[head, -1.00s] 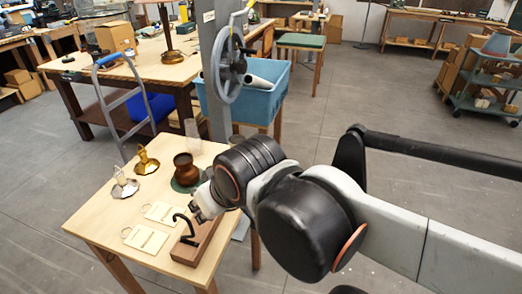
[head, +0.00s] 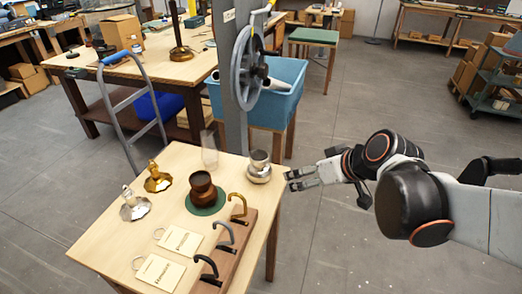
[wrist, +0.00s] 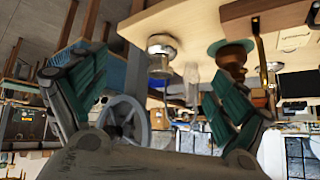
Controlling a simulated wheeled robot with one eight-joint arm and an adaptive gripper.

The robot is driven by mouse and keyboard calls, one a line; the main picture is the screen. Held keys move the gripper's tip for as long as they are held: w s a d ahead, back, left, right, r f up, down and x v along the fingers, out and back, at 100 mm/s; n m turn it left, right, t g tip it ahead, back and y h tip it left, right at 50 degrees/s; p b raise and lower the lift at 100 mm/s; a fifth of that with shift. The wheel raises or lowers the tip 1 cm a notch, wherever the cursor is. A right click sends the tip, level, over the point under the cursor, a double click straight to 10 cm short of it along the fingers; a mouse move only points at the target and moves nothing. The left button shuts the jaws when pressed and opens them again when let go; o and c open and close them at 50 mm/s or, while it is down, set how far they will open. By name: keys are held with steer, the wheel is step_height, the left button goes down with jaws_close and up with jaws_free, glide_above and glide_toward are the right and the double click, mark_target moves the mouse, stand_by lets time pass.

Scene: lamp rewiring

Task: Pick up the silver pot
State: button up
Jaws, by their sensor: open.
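The silver pot (head: 259,168) stands upright on the right back edge of the light wooden table (head: 130,243). It is a small rounded metal vessel with a wider lower part. In the wrist view the silver pot (wrist: 162,46) appears upside down, ahead of and between the two fingers. My gripper (head: 289,180) is just right of the pot, beyond the table's edge, with its fingers pointing left towards it. In the wrist view my gripper (wrist: 155,78) has its teal-padded fingers spread wide with nothing between the pads. No contact with the pot shows.
A brown pot (head: 201,186) on a green disc and a clear glass (head: 209,150) stand left of the silver pot. A wooden rack with hooks (head: 228,252) lies in front. Gold (head: 157,179) and silver (head: 134,206) lamp parts stand further left. A grey post (head: 232,115) rises behind.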

mark_target(259, 164)
steer(key=w+a+f+n+y, duration=0.1)
steer(key=w+a+f, duration=0.2)
steer(key=w, duration=0.1)
steer(key=w+a+f+n+y+b, duration=0.1)
steer(key=w+a+f+n+y, duration=0.1)
steer(key=w, duration=0.3)
steer(key=w+a+f+n+t+y, duration=0.1)
steer(key=w+a+f, duration=0.3)
steer(key=w, duration=0.1)
steer(key=shift+w+a+f+n+b, duration=0.1)
steer(key=shift+w+f+n+b, duration=0.1)
steer(key=shift+f+n+b, duration=0.15)
steer(key=b+x, duration=0.2)
steer(key=x, duration=0.2)
steer(key=shift+w+a+f, duration=0.1)
steer(key=shift+f, duration=0.15)
steer(key=shift+w+a+f, duration=0.15)
steer(key=shift+w+a, duration=0.1)
steer(key=shift+a, duration=0.05)
steer(key=shift+c, duration=0.6)
steer(key=c, duration=1.4)
steer(key=shift+o, duration=0.2)
